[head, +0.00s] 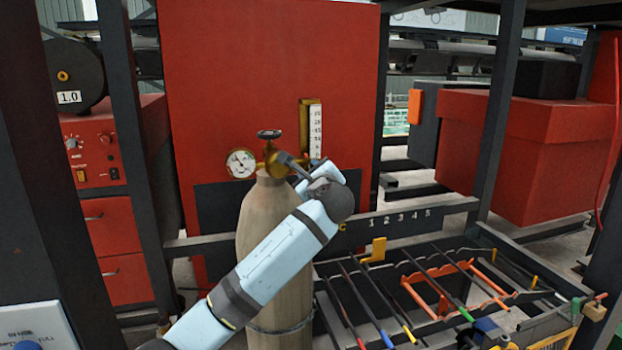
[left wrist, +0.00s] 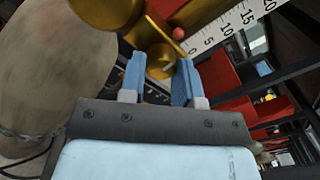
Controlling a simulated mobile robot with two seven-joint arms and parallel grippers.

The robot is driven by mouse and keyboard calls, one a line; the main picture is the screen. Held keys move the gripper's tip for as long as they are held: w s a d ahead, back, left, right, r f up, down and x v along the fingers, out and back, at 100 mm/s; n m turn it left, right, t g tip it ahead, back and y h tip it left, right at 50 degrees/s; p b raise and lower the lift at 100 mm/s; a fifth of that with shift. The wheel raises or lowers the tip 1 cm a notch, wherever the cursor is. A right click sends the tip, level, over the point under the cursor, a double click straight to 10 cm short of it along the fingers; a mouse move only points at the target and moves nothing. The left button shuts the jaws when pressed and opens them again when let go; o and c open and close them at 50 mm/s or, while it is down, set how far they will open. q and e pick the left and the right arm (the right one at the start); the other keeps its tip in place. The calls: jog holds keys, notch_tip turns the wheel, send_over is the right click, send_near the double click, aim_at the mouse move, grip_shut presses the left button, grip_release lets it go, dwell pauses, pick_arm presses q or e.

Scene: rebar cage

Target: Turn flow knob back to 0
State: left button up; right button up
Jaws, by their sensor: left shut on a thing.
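The flow knob (left wrist: 161,62) is a round brass piece at the bottom of the flowmeter, between my left gripper's two blue fingers in the left wrist view. My left gripper (left wrist: 161,82) is shut on it. In the head view the left gripper (head: 293,168) is at the regulator, and its wrist hides the knob. The flowmeter's white scale (head: 315,127) stands upright in a brass frame; the scale also shows in the left wrist view (left wrist: 222,32). A red ball (left wrist: 179,33) sits near the 0 end. My right gripper is not in view.
A tan gas cylinder (head: 262,225) stands under the regulator, with a round gauge (head: 241,163) and a black handwheel (head: 269,134). A rack of rods (head: 440,285) is at the right. Dark posts (head: 500,100) and a red cabinet (head: 235,85) surround the space.

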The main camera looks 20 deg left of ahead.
pick_arm(q)
jog(key=n+b, duration=0.7)
jog(key=n, duration=0.6)
jog(key=n+g+y+b, duration=0.1)
jog(key=n+b, duration=0.7)
jog(key=n, duration=0.6)
jog(key=shift+r, duration=0.1)
dwell(0.4)
jog(key=o, duration=0.9)
jog(key=shift+r, duration=0.1)
